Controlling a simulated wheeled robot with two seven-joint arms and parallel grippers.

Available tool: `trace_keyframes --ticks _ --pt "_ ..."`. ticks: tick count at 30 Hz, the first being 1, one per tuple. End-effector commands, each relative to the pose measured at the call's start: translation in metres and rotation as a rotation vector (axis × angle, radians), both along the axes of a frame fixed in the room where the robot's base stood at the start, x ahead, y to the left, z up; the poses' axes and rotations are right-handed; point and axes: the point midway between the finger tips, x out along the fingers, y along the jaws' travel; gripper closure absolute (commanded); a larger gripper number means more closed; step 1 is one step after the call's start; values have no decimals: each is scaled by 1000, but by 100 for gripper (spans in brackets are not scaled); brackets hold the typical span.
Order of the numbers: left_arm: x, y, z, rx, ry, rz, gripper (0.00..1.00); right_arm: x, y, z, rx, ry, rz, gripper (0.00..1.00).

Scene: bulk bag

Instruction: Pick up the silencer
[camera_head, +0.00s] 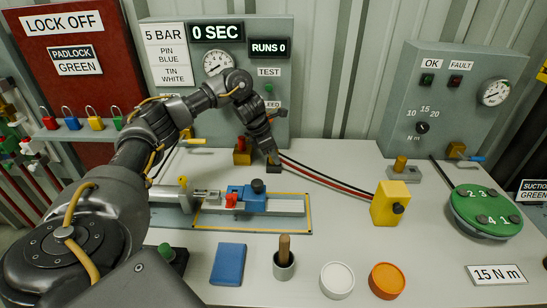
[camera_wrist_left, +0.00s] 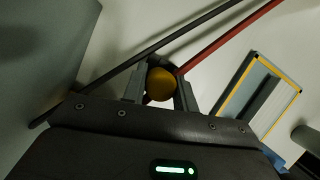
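My left gripper (camera_head: 271,157) points down at the rear of the bench, in front of the grey test panel. In the left wrist view a round brass-yellow piece, perhaps the silencer (camera_wrist_left: 160,84), sits between the two fingertips of the left gripper (camera_wrist_left: 161,88) and fills most of the gap. I cannot tell whether the fingers press on it or only stand beside it. In the head view the gripper hides this piece. My right gripper is in neither view.
Red and black hoses (camera_head: 325,178) run from beside the gripper to a yellow block (camera_head: 390,203). A yellow-edged fixture (camera_head: 290,220) lies in front. A blue block (camera_head: 228,264), a cup with a wooden handle (camera_head: 284,268) and two round pots stand nearer. A green disc (camera_head: 484,212) is at right.

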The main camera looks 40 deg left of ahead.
Motion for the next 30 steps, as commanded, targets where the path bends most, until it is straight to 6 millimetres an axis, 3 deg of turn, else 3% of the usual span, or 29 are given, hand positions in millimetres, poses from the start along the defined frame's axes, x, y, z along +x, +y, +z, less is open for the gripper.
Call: trace_keyframes --ticks 4,12,17,21,30 --pt "0 0 0 1 -1 0 90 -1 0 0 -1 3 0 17" --pt "0 0 2 0 -1 0 90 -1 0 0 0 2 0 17" --pt "1 0 15 0 -2 -1 90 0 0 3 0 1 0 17" --pt "0 2 38 2 -6 0 90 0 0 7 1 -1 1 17" --pt "-49 26 101 2 -5 1 90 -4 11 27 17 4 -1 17"
